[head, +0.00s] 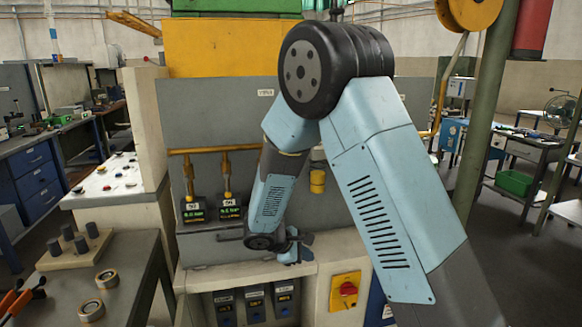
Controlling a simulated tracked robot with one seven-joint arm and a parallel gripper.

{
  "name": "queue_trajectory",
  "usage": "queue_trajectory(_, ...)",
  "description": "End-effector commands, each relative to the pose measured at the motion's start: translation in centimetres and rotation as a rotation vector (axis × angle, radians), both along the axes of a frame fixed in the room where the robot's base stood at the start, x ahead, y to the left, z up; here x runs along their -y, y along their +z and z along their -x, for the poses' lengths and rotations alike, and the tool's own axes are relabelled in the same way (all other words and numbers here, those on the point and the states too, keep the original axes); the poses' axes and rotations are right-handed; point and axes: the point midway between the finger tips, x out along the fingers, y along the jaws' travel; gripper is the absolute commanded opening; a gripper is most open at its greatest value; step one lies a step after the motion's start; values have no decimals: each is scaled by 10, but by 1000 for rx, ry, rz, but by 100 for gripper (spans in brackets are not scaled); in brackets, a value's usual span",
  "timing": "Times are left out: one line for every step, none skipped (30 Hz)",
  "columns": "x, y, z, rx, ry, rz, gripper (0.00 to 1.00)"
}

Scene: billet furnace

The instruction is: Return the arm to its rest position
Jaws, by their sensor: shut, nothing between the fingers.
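My light blue arm (380,180) fills the centre and right of the head view. It bends at a large black joint at the top, and the forearm hangs down in front of the grey furnace panel (330,218). My gripper (299,250) is small, at the end of the wrist, just above or in front of the pale ledge of the furnace console. It is shut and holds nothing. The fingertips are too small to make out clearly, and I cannot tell whether it touches the ledge.
Two gauges with yellow pipes (228,207) stand left of the forearm. A red knob on a yellow plate (346,292) and several dark switches (255,304) are below. A bench with metal rings (107,279) stands at left. A green post (486,110) rises at right.

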Motion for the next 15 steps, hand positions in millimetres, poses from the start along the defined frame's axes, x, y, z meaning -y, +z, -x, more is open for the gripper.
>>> queue_trajectory(11, 17, 2, 14, -42, -30, 0)
queue_trajectory(17, 25, 3, 20, -68, -47, 0)
queue_trajectory(25, 35, 6, 27, -100, -68, 0)
queue_trajectory(31, 43, 8, 33, -125, -84, 0)
queue_trajectory(37, 50, 11, 39, -148, -101, 0)
queue_trajectory(44, 61, 14, 48, -180, -123, 0)
queue_trajectory(50, 68, 17, 54, -203, -140, 0)
queue_trajectory(55, 75, 20, 59, -227, -157, 0)
queue_trajectory(63, 84, 24, 67, -258, -180, 0)
queue_trajectory(68, 91, 27, 74, -280, -197, 0)
queue_trajectory(73, 98, 31, 80, -303, -214, 0)
queue_trajectory(81, 106, 35, 88, -334, -237, 0)
queue_trajectory(86, 113, 39, 95, -355, -255, 0)
queue_trajectory(91, 119, 43, 101, -376, -271, 0)
queue_trajectory(97, 128, 48, 110, -405, -295, 0)
